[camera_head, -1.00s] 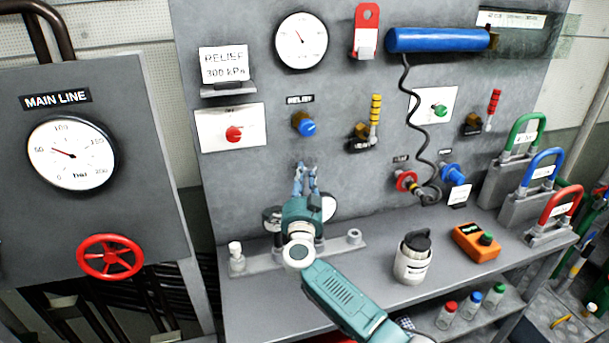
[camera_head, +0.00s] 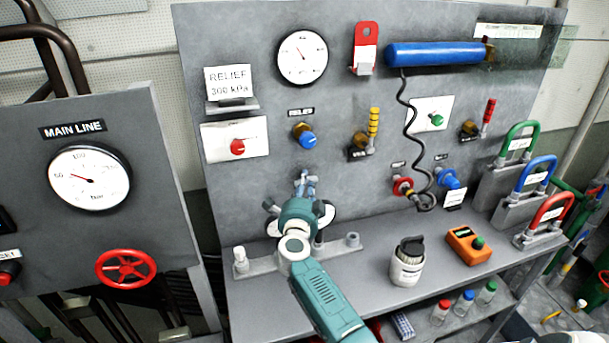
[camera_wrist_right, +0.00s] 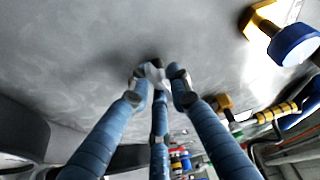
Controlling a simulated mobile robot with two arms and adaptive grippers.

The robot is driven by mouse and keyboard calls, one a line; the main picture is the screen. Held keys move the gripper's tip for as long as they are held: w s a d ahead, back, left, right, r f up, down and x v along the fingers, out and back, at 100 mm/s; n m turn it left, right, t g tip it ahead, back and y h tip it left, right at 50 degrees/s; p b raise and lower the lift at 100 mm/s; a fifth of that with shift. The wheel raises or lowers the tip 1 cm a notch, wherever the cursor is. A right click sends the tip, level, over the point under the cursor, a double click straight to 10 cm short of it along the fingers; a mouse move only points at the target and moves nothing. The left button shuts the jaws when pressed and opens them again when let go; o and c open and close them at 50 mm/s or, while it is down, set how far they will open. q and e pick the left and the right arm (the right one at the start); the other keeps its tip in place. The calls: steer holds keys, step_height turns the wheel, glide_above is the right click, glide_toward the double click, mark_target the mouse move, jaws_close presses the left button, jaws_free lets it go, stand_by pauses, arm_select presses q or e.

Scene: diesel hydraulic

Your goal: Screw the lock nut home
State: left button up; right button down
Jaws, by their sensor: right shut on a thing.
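The relief valve has a blue knob (camera_head: 307,140) on a brass nut-like collar (camera_head: 301,129) on the grey panel. In the right wrist view the knob (camera_wrist_right: 294,44) and the brass collar (camera_wrist_right: 258,18) show at upper right, apart from the fingers. My right gripper (camera_head: 305,181) is in front of the panel, below the relief valve. In the wrist view its blue fingers (camera_wrist_right: 157,76) close together on a small pale grey piece (camera_wrist_right: 155,74). The fingers mostly hide this piece, so I cannot tell if it is the lock nut. My left gripper is not in view.
A grey rail with posts (camera_head: 353,240) lies on the shelf under my right arm. A white jar (camera_head: 407,264) and an orange device (camera_head: 468,245) stand to the right. A red handwheel (camera_head: 124,268) is at left. A black coiled cord (camera_head: 417,150) hangs from the blue cylinder (camera_head: 440,54).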

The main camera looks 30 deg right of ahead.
steer(key=shift+d+r+m+p, duration=0.1)
steer(key=shift+r+m+p, duration=0.15)
steer(key=shift+m+p, duration=0.35)
steer(key=c, duration=1.7)
jaws_free()
steer(key=shift+o, duration=0.2)
steer(key=shift+s, duration=0.1)
steer(key=shift+f, duration=0.1)
steer(key=shift+s+a+f, duration=0.15)
steer(key=shift+s+a, duration=0.1)
steer(key=shift+a, duration=0.05)
steer(key=v, duration=1.1)
steer(key=shift+s+r, duration=0.2)
steer(key=shift+r, duration=0.15)
